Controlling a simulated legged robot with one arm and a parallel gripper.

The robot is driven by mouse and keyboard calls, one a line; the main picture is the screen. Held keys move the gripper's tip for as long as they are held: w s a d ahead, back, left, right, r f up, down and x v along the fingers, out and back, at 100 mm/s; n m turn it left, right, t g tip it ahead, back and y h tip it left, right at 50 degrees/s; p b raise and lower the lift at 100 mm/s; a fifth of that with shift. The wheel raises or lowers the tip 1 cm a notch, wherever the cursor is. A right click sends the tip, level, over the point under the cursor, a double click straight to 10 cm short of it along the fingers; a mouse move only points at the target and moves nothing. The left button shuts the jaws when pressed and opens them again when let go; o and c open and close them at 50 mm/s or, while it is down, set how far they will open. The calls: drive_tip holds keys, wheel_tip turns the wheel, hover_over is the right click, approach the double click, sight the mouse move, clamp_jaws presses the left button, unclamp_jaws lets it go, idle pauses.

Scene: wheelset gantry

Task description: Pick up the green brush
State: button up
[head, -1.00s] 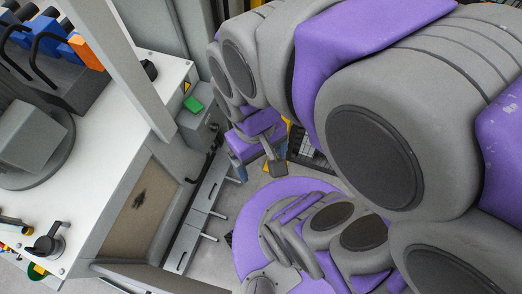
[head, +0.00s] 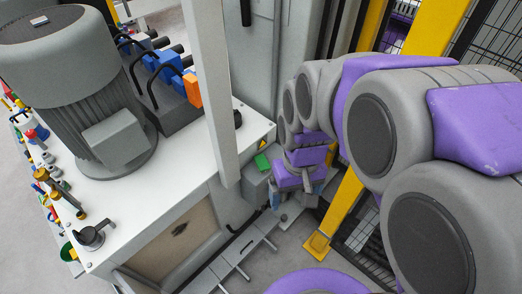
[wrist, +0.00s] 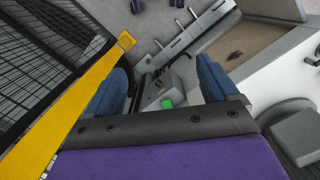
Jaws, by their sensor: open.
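A small green item (head: 262,162) shows on a grey box (head: 256,188) at the side of the white-topped machine. It also shows in the wrist view (wrist: 167,103), low between my fingers and close above the palm edge. It is too small to tell whether it is the brush. My gripper (head: 291,199) hangs just right of the grey box in the head view, apart from the green item. In the wrist view my gripper (wrist: 162,72) has its two blue fingers spread wide, with nothing between them held.
The white machine top (head: 192,150) carries a large grey motor (head: 62,75) and blue and orange blocks. A grey post (head: 208,90) rises in front. A yellow post (head: 340,205) and black mesh fence stand on the right. Grey floor shows below.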

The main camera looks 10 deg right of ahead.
drive_tip(key=w+f+p, duration=0.2)
drive_tip(key=w+f, duration=0.1)
drive_tip(key=w, duration=1.2)
drive_tip(key=n+t+p, duration=0.2)
drive_tip(key=t+p, duration=0.1)
drive_tip(key=p, duration=0.1)
hover_over(262, 161)
drive_tip(key=s, duration=0.2)
wheel_tip(262, 161, down, 22)
drive_tip(key=f, duration=0.5)
drive_tip(key=w+f+b, duration=0.1)
drive_tip(key=f, duration=0.5)
drive_tip(key=w+f, duration=0.1)
drive_tip(key=f, duration=0.4)
drive_tip(key=shift+a+f+b, duration=0.1)
drive_tip(key=shift+f+b, duration=0.2)
drive_tip(key=shift+b, duration=0.1)
drive_tip(key=shift+c, duration=0.2)
drive_tip(key=shift+s, duration=0.1)
drive_tip(key=c, duration=1.2)
drive_tip(key=shift+r, duration=0.1)
